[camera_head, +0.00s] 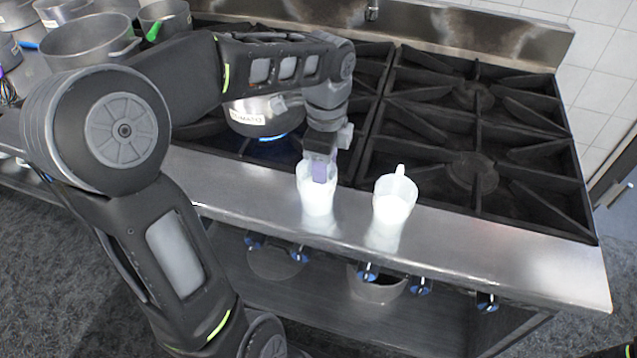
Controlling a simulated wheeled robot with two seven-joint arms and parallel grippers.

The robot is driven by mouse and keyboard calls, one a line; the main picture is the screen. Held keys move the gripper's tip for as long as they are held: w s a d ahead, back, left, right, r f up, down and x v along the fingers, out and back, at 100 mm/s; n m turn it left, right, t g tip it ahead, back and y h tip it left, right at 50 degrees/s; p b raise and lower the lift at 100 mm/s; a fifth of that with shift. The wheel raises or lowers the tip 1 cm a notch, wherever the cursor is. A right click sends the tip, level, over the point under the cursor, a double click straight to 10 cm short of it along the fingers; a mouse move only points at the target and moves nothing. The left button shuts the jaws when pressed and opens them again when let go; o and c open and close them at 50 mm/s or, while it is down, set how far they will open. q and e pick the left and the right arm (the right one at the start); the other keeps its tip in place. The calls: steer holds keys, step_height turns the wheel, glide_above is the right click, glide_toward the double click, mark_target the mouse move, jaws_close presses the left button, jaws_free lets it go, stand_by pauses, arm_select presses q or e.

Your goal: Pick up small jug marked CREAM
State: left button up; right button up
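Two small white jugs stand upright on the steel front ledge of the stove. My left gripper (320,172) points down at the top of the left jug (317,202), with a purple-grey finger overlapping its rim. I cannot tell whether the fingers are closed on it, and its handle is hidden or not distinct. The right jug (393,208) stands a short way to the right, apart from the gripper, with its handle toward the stove. I can read no CREAM marking on either jug. My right gripper is not in view.
Behind the jugs is a black-grated stove (470,150). A labelled pot (262,118) sits over a blue flame close behind my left arm. Several metal pots crowd the back left. The steel ledge (520,262) is clear to the right, with knobs below its front edge.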

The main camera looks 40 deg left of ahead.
arm_select(q)
jaws_close()
steer(key=shift+r, duration=0.2)
stand_by(0.5)
steer(key=shift+r, duration=3.35)
steer(key=shift+r+p, duration=1.1)
steer(key=shift+r, duration=0.35)
